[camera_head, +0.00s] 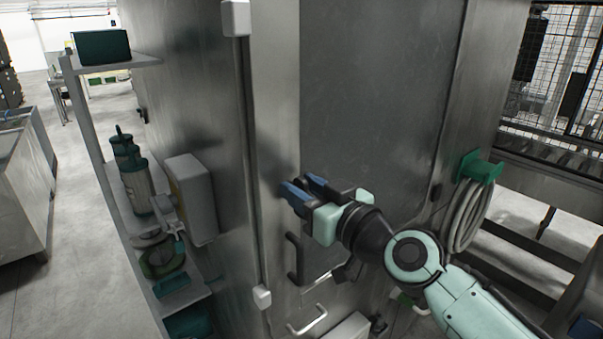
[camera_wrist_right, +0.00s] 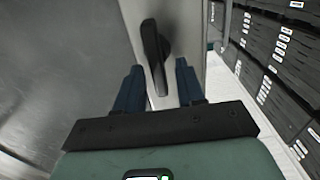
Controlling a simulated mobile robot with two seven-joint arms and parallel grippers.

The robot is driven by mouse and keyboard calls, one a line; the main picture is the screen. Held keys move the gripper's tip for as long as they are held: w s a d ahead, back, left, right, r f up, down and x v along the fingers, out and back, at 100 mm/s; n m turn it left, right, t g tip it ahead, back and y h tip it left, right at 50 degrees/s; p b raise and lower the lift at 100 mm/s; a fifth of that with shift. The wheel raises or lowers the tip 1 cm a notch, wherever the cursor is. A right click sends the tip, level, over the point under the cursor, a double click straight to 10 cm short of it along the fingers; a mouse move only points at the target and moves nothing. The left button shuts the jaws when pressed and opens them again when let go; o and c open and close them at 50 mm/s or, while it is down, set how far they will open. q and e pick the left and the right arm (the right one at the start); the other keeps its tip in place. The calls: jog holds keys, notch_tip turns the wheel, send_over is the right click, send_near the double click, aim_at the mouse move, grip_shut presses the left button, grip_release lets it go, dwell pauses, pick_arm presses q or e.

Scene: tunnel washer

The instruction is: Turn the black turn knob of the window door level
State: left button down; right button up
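The black turn knob (camera_wrist_right: 155,45) shows in the right wrist view on a narrow steel strip. It is a long lever shape, lying nearly along the picture's up-down direction. My right gripper (camera_wrist_right: 159,85) is open. Its two blue fingers are apart, one on each side of the knob's near end, with gaps to both. In the head view my right gripper (camera_head: 303,190) is in front of the steel window door (camera_head: 370,85), near its left edge. I cannot make out the knob there; the gripper seems to cover it. My left gripper is not in view.
A black bar handle (camera_head: 293,258) is below the gripper. A shelf rack (camera_head: 105,165) with bottles and a grey box (camera_head: 190,198) stand to the left. A green hose holder (camera_head: 478,168) with a coiled hose is on the right. Floor is free at far left.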

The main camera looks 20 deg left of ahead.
jog(key=shift+w+a, duration=0.25)
grip_shut()
